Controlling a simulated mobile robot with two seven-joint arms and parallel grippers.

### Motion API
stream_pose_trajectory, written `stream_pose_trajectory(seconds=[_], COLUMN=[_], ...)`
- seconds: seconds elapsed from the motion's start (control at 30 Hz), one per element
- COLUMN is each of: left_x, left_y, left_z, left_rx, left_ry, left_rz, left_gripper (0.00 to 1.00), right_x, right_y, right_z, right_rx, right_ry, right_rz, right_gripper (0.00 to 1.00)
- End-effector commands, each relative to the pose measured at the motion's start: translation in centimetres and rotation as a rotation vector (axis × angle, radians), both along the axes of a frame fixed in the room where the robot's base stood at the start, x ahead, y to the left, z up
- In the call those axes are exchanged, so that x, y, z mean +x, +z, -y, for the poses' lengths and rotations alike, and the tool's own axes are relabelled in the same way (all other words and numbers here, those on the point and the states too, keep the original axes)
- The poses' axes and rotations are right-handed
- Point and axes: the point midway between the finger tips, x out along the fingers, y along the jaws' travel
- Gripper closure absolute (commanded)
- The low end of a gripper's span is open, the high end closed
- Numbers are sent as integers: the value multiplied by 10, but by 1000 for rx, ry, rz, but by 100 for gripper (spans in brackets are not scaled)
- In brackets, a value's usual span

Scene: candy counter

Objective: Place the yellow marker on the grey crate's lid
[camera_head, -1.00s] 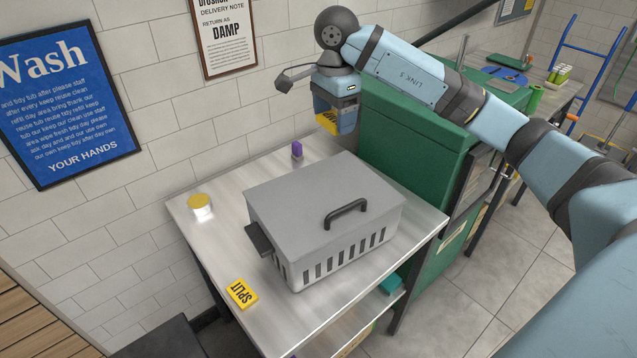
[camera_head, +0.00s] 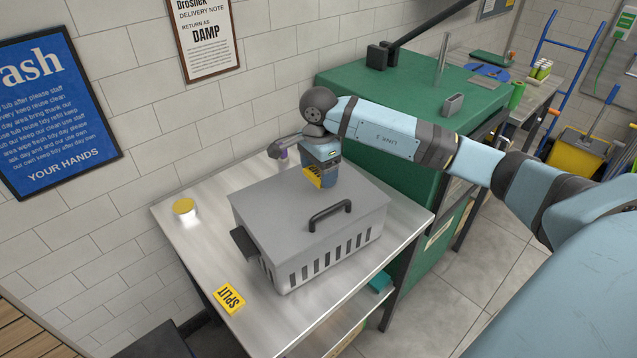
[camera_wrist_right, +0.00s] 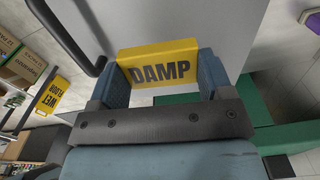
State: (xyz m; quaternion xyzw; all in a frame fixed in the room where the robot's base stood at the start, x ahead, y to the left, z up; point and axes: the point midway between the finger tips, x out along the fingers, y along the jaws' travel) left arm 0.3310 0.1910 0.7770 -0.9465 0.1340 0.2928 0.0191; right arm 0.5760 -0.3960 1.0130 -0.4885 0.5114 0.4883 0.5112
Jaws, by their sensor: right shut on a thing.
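A yellow marker reading DAMP (camera_head: 313,177) is held in my right gripper (camera_head: 321,180), which points down over the back part of the grey crate's lid (camera_head: 285,203). In the right wrist view the marker (camera_wrist_right: 158,66) sits between the two blue fingers, its lettering facing the camera, with the grey lid (camera_wrist_right: 190,22) behind it. I cannot tell whether its lower edge touches the lid. The lid is flat, closed and bare apart from a dark handle (camera_head: 330,215) near its front right. My left gripper is not in view.
The crate stands on a metal table (camera_head: 190,255). A yellow-topped jar (camera_head: 184,207) stands at the left. A purple thing (camera_head: 281,149) is behind the crate. A green cabinet (camera_head: 375,110) stands close on the right.

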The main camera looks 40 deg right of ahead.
Motion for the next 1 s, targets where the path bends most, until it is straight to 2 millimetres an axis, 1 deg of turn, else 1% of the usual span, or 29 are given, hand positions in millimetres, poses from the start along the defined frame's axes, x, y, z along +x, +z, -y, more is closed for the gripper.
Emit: stream_pose_trajectory(seconds=[0.13, 0.3, 0.4, 0.63, 0.77, 0.8, 0.87, 0.9, 1.0], left_x=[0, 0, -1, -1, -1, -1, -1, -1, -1], left_y=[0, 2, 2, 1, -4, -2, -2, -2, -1], left_z=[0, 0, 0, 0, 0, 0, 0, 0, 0], left_rx=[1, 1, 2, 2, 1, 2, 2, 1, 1], left_ry=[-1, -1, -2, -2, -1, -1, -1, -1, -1], left_rz=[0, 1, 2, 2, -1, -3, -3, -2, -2], left_gripper=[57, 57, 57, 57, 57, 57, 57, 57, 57], right_x=[0, -1, 0, 0, 0, 0, 0, 0, 0], right_y=[-11, -36, -45, -45, -50, -48, -48, -48, -48], right_z=[0, -1, 0, 0, 0, 0, 0, 0, 0], right_rx=[0, 1, 0, 0, 0, 0, 0, 0, 0], right_ry=[0, 0, 0, 0, 1, 1, 1, 1, 1], right_rz=[-1, -3, -1, 1, 1, 1, 1, 1, 1], right_gripper=[49, 49, 49, 49, 49, 18, 4, 1, 1])
